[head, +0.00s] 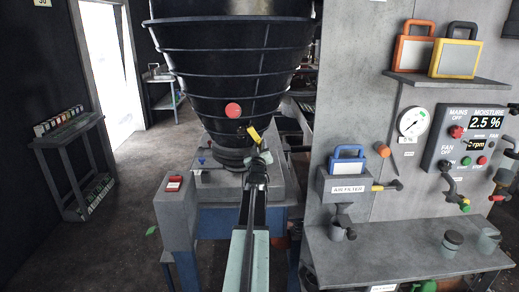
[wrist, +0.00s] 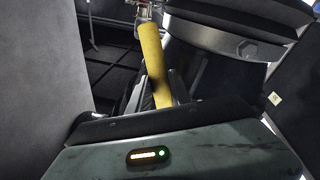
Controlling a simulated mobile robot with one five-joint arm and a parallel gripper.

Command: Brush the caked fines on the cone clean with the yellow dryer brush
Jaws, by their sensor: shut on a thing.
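The large dark ribbed cone (head: 232,75) fills the upper middle of the head view. A red round disc (head: 233,110) shows on its lower side. The yellow brush (head: 254,133) is tilted close in front of the cone's lower part, right of the disc. My gripper (head: 258,158) is shut on it. In the wrist view the brush's yellow handle (wrist: 154,62) runs upward from between my fingers. Its far end is at the top edge and its bristles are not clear. I cannot tell whether the brush touches the cone. No caked fines can be made out.
A box with a red button (head: 174,185) stands left below the cone.

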